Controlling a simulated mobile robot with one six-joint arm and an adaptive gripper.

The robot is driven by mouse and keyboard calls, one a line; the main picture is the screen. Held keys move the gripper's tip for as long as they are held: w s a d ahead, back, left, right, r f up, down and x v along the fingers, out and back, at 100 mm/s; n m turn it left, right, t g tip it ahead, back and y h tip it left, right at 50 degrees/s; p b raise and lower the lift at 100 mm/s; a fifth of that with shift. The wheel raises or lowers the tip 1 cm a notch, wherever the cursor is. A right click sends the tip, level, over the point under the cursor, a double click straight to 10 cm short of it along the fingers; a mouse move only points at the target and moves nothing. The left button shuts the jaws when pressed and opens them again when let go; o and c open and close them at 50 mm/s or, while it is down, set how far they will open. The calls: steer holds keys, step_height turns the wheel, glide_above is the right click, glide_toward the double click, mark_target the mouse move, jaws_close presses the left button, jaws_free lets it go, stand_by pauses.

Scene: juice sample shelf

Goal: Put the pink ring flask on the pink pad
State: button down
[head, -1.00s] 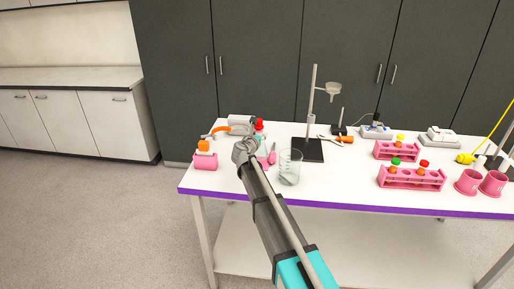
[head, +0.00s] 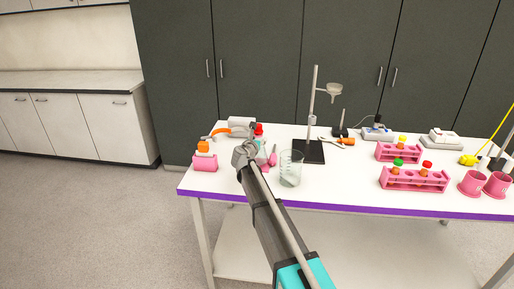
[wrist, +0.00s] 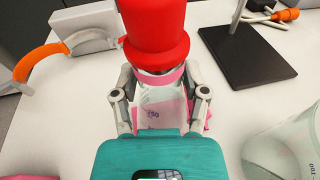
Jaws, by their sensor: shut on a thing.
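The pink ring flask is a clear flask with a big red stopper (wrist: 155,30) and a pink band (wrist: 157,77) around its neck. My gripper (wrist: 160,100) is shut on the flask, one finger on each side of its body. In the head view the red stopper (head: 259,129) shows just beyond my gripper (head: 245,152). The flask looks upright. Pink patches (wrist: 208,118) show beside and below the flask in the wrist view, probably the pink pad. The flask hides most of it, and I cannot tell whether the base touches it.
A glass beaker (head: 290,168) stands close on the right, and a stand with a dark base (head: 308,152) behind it. An orange-capped pink item (head: 205,158) is at the left. Pink tube racks (head: 415,180) stand farther right.

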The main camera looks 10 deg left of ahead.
steer(key=shift+f+b, duration=0.75)
steer(key=shift+f, duration=0.25)
steer(key=shift+f, duration=0.1)
steer(key=shift+c, duration=0.6)
jaws_free()
steer(key=shift+r, duration=0.2)
steer(key=p+v, duration=0.1)
steer(key=v, duration=1.1)
steer(key=shift+p, duration=0.4)
steer(key=shift+f, duration=0.15)
steer(key=shift+s, duration=0.15)
